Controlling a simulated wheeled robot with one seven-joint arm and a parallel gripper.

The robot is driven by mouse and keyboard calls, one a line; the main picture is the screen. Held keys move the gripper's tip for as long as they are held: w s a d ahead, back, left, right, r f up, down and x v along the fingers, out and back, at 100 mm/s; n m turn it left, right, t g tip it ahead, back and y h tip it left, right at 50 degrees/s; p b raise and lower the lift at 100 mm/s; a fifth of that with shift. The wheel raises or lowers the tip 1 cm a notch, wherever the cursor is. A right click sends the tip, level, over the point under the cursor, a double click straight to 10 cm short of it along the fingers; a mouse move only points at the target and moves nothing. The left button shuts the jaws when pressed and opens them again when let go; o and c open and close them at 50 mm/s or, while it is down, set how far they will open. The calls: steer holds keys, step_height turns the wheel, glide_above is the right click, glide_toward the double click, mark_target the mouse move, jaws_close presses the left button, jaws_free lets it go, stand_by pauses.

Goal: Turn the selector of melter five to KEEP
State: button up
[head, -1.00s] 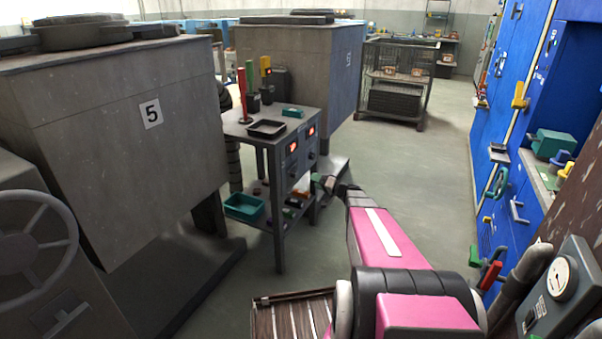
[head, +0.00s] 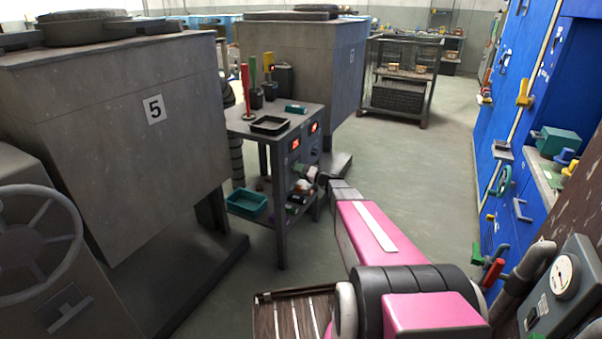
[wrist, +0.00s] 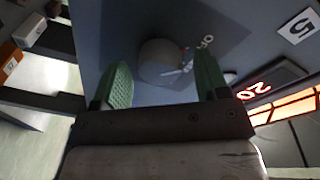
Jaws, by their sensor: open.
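The selector, a round grey knob (wrist: 160,62) with a small red mark on its right, sits on a dark panel in the wrist view. White lettering beside it is rotated and too small to read surely. A white plate marked 5 (wrist: 299,27) is on the same panel. My gripper (wrist: 163,78) is open, its green fingers on either side of the knob; I cannot tell whether they touch it. In the head view, my gripper (head: 308,173) is at the front of the grey control cart (head: 270,135). The selector is hidden there. Melter five (head: 115,125) stands left.
A lit red display (wrist: 258,89) is right of the knob. The cart holds a black tray (head: 270,125) on top and a teal bin (head: 247,203) on its lower shelf. Blue cabinets (head: 500,120) line the right. The aisle floor (head: 425,170) between is clear.

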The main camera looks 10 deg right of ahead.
steer(key=shift+c, duration=0.3)
steer(key=c, duration=0.9)
steer(key=shift+o, duration=0.2)
steer(key=shift+m, duration=0.4)
steer(key=shift+m+g, duration=0.5)
steer(key=shift+m, duration=3.3)
steer(key=o, duration=0.9)
